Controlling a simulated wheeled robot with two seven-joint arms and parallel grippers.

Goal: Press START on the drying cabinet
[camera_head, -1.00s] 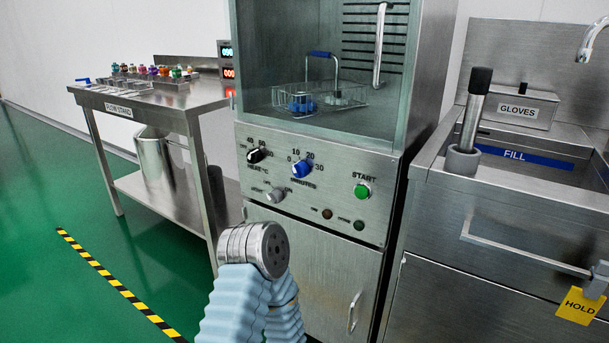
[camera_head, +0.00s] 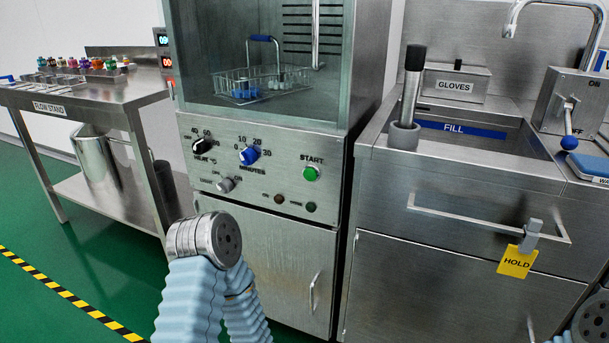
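The drying cabinet (camera_head: 255,227) stands in the middle, with a glass-fronted chamber above a control panel. Its green START button (camera_head: 310,173) is at the right of the panel, under the START label. A black heat knob (camera_head: 204,146), a blue minutes knob (camera_head: 249,155) and a grey knob (camera_head: 226,185) are also on the panel. Two small dark lamps sit below START. My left arm's round metal end is in front of the cabinet's lower left, below the panel and apart from START; its fingers are not visible. At the lower right corner only part of my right arm shows, with no fingers visible.
A wire basket (camera_head: 263,83) with blue items is inside the cabinet. The flow stand (camera_head: 75,97) is at left. The sink unit at right has a rail (camera_head: 480,221) with a yellow HOLD tag (camera_head: 517,262). Green floor (camera_head: 45,215) is clear at lower left.

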